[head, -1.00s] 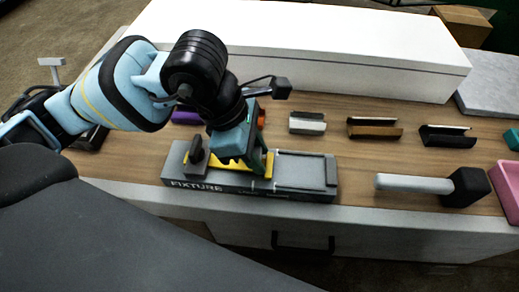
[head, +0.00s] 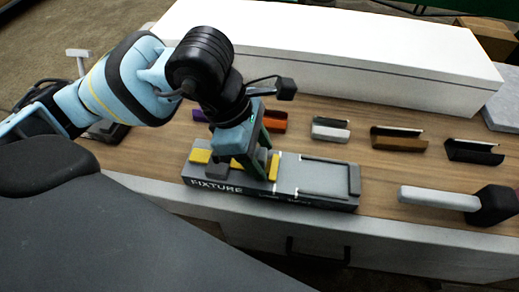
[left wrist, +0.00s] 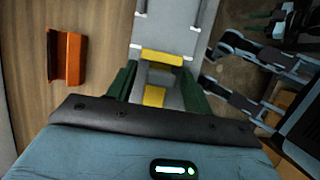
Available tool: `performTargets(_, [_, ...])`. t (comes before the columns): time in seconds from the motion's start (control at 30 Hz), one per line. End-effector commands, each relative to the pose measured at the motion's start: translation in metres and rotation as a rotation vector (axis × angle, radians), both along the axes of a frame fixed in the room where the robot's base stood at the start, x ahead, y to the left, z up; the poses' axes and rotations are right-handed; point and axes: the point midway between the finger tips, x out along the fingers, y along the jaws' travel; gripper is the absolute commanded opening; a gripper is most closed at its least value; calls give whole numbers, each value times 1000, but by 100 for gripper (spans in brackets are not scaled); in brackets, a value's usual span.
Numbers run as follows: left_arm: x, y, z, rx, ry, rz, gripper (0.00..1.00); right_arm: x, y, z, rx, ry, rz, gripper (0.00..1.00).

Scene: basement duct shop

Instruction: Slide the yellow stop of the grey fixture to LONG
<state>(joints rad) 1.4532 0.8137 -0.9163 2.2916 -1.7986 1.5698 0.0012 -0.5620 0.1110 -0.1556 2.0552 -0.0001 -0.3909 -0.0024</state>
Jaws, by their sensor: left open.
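The grey fixture (head: 325,197) lies along the bench front, with FIXTURE lettered on its front face; its smaller labels are unreadable. The yellow stop (head: 273,168) crosses its middle, left of the raised plate. It also shows in the left wrist view (left wrist: 162,57), just beyond my fingers. My left gripper (head: 262,168) is over the fixture, pointing down and open. Its green fingers (left wrist: 157,88) sit apart on either side, with a yellow part (left wrist: 154,96) between them. I cannot tell whether they touch anything. A yellow pad (head: 200,156) and a dark grey piece (head: 216,171) are at the left end. My right gripper is out of view.
A long white box (head: 340,60) stands behind. Orange (head: 274,121), white (head: 330,128), brown (head: 398,138) and black (head: 474,151) channel pieces lie in a row. A mallet (head: 440,199) lies to the right. Bench between them is clear.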

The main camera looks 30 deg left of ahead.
Motion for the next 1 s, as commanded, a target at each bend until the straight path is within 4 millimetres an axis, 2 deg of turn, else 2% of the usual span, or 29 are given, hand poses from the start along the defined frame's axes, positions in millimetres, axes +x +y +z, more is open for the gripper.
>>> performTargets(0.17, [0,4,9,0,-2,1,51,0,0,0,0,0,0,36])
performTargets(0.4, [-4,17,44,0,-4,2,51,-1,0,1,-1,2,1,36])
performTargets(0.6, [-7,26,66,0,-2,1,51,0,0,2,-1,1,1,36])
performTargets(1.0, [-8,29,72,1,0,0,51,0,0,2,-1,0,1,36])
